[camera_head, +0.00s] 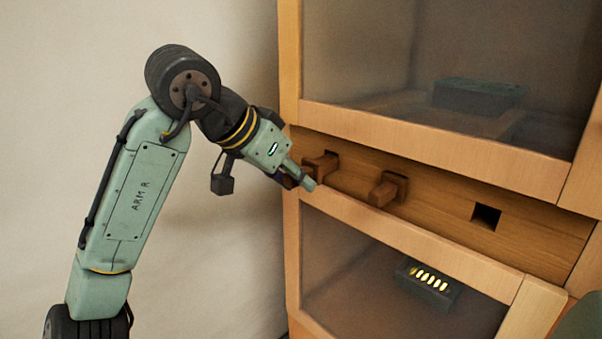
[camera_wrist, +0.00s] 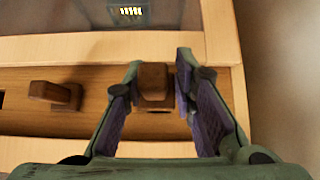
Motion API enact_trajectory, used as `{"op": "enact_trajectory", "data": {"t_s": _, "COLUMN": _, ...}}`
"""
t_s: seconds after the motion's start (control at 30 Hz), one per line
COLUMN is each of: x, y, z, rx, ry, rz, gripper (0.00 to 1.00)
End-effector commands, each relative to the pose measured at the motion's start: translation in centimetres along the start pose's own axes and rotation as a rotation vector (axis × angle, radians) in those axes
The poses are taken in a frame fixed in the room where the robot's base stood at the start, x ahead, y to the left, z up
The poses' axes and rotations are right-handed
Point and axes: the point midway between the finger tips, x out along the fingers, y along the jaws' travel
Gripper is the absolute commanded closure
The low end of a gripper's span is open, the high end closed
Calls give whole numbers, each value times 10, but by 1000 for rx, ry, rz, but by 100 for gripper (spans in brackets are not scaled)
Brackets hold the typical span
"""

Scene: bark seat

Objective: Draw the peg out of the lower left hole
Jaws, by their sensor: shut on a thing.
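A brown wooden peg (camera_head: 322,163) stands out from the left end of the wooden rail between two glass-fronted compartments. My gripper (camera_head: 302,182) is at this peg, and its fingers hide part of it in the head view. In the wrist view, my gripper (camera_wrist: 157,83) has its purple-padded fingers on either side of the peg (camera_wrist: 153,84), shut on it. A dark patch of the hole shows beside the peg there. How far the peg sits in the hole, I cannot tell. Only one row of holes is in view.
A second peg (camera_head: 388,189) stands in the rail to the right. Further right is an empty square hole (camera_head: 486,215). The upper pane (camera_head: 440,70) and lower pane (camera_head: 350,265) border the rail closely. A dark block with yellow lights (camera_head: 428,284) sits behind the lower pane.

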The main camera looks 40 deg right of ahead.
Motion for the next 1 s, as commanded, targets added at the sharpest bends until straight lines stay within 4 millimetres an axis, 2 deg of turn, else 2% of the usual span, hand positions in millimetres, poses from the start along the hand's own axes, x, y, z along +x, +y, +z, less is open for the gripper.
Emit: {"op": "enact_trajectory", "data": {"t_s": 1.0, "x": -36, "y": 0, "z": 37, "rx": 1, "ry": -1, "rz": 1, "gripper": 100}}
